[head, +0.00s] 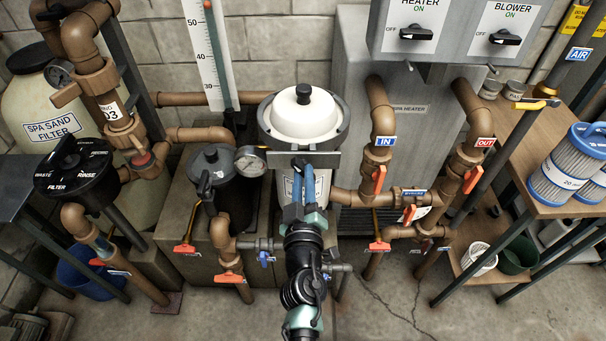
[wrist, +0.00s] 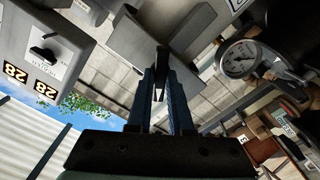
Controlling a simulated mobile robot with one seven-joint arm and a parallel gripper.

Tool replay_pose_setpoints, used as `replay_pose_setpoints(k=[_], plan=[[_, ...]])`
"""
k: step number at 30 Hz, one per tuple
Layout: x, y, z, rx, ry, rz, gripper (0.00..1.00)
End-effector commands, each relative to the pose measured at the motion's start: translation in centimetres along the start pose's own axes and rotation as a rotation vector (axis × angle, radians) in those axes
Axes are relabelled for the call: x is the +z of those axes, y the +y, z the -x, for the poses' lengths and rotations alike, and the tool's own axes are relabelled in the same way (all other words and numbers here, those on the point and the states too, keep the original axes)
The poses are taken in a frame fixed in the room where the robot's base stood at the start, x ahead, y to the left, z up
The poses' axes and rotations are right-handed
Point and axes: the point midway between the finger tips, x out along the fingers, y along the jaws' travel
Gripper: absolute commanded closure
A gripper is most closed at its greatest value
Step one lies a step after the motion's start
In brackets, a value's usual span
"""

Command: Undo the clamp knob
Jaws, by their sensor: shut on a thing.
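A grey filter canister with a white lid (head: 300,115) and a black top knob (head: 303,94) stands in the middle of the head view. A flat grey bracket (head: 328,157) crosses its front below the rim. My gripper (head: 298,168) reaches up to the canister's front from below, with its blue fingers close together. In the wrist view, the fingertips (wrist: 161,72) pinch a small dark part, which I take as the clamp knob (wrist: 160,60). The fingers and arm hide most of the knob and the clamp around it.
A dark pump canister (head: 210,172) and a pressure gauge (head: 250,161) stand close on the left. Brown pipes with orange valve handles (head: 379,179) are close on the right. A wooden bench (head: 550,205) holds filter cartridges (head: 563,172). Open floor (head: 400,300) lies at the front right.

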Motion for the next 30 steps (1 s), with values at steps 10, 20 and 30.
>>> replay_pose_setpoints(k=[10, 20, 30], plan=[[0.05, -0.01, 0.02, 0.0, -0.001, 0.645, 1.0], [0.09, 0.04, 0.03, 0.0, -0.002, 1.302, 1.0], [0.05, -0.02, 0.02, -0.001, 0.0, 1.875, 1.0]])
